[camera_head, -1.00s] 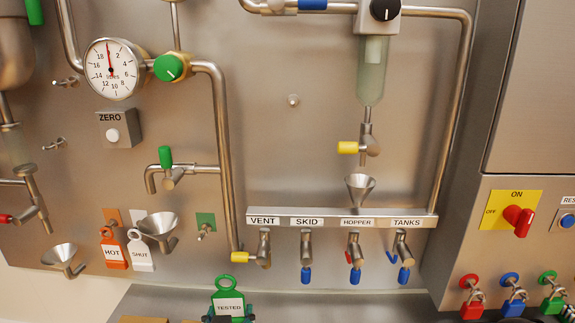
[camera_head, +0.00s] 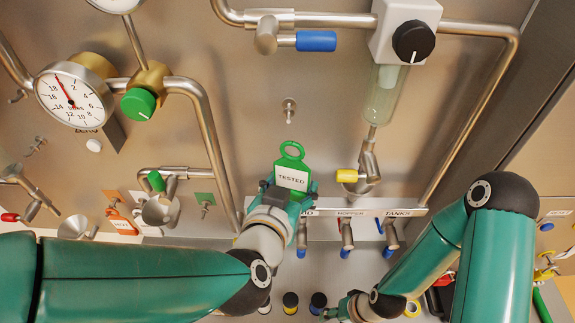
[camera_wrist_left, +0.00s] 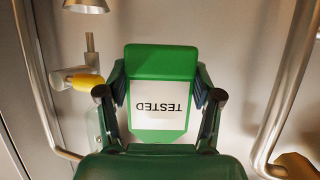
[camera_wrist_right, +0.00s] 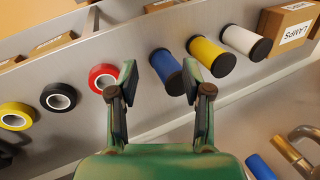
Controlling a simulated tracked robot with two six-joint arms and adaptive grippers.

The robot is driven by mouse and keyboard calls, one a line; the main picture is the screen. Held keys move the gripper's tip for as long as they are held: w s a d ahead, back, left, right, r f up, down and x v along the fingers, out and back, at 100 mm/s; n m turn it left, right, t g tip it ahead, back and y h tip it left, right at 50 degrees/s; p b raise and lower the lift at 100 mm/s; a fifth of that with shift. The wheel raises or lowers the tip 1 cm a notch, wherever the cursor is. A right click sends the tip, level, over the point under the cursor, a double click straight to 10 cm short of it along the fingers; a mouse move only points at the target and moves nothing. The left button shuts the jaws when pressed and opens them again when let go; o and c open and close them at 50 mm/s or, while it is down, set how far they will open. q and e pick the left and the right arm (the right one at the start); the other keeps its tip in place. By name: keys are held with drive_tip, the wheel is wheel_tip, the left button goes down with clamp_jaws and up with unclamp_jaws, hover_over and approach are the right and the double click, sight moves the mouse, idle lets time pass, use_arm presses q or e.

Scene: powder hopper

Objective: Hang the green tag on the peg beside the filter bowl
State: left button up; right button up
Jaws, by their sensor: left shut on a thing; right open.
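The green tag (camera_head: 291,160), with a white label reading TESTED, is upright with its ring at the top. My left gripper (camera_head: 288,190) is shut on its lower part; the left wrist view shows the tag (camera_wrist_left: 162,62) between both fingers. The peg (camera_head: 289,108) sticks out of the steel panel, above the tag's ring in the head view and apart from it. The filter bowl (camera_head: 383,95), a clear cylinder under a white head, is right of the peg. My right gripper (camera_head: 338,311) is low at the front, open; the right wrist view shows its spread fingers (camera_wrist_right: 160,82).
A pipe with a blue-handled valve (camera_head: 316,41) runs above the peg. A yellow-handled valve (camera_head: 347,176) hangs below the bowl. A labelled valve rail (camera_head: 385,211) is lower. Blue, yellow and white rolls (camera_wrist_right: 167,70) and tape rings (camera_wrist_right: 103,78) lie near my right gripper. The panel around the peg is bare.

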use_arm(q)
drive_tip(key=shift+w+a, duration=0.1)
drive_tip(key=shift+w, duration=0.15)
drive_tip(key=shift+w+a+f+b, duration=0.1)
drive_tip(key=shift+w+b, duration=0.1)
drive_tip(key=shift+w, duration=0.2)
drive_tip(key=shift+w+a+f+b, duration=0.1)
drive_tip(key=shift+w+b, duration=0.1)
drive_tip(key=shift+w, duration=0.15)
drive_tip(key=shift+w+f+b, duration=0.2)
drive_tip(key=shift+w+b, duration=0.1)
drive_tip(key=shift+w, duration=1)
drive_tip(key=shift+w+f+b, duration=0.2)
drive_tip(key=shift+w+b, duration=0.1)
drive_tip(key=shift+w, duration=0.95)
drive_tip(key=shift+w+f+b, duration=0.2)
drive_tip(key=shift+w+b, duration=0.1)
drive_tip(key=shift+w, duration=1)
drive_tip(key=o, duration=1.2)
drive_tip(key=shift+c, duration=0.2)
